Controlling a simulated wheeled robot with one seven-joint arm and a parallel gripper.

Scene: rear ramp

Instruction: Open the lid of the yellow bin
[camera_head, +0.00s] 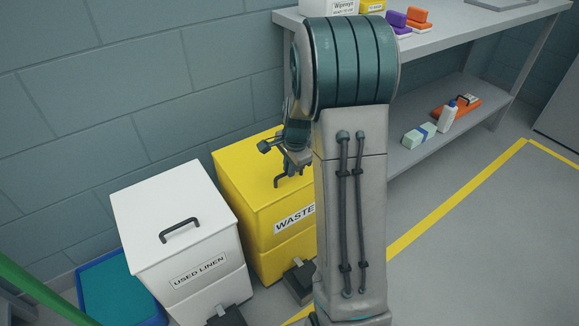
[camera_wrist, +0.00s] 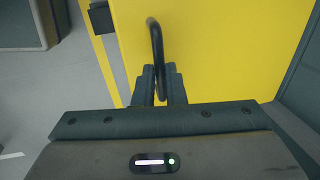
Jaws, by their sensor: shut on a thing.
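The yellow bin (camera_head: 240,200) stands against the wall, with a "WASTE" label on its front. Its lid looks closed in the head view, and my arm hides the right part of it. My gripper (camera_head: 283,172) is over the lid at its dark handle (camera_head: 278,182). In the wrist view the yellow lid (camera_wrist: 220,50) fills the middle, and the black handle (camera_wrist: 155,45) runs down between the two fingers. My gripper (camera_wrist: 158,85) is shut on the handle there.
A white "USED LINEN" bin (camera_head: 175,235) stands left of the yellow bin, with a blue tub (camera_head: 112,295) beyond it. A bench (camera_head: 440,40) with boxes is at the back right. Open floor (camera_head: 480,250) lies to the right.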

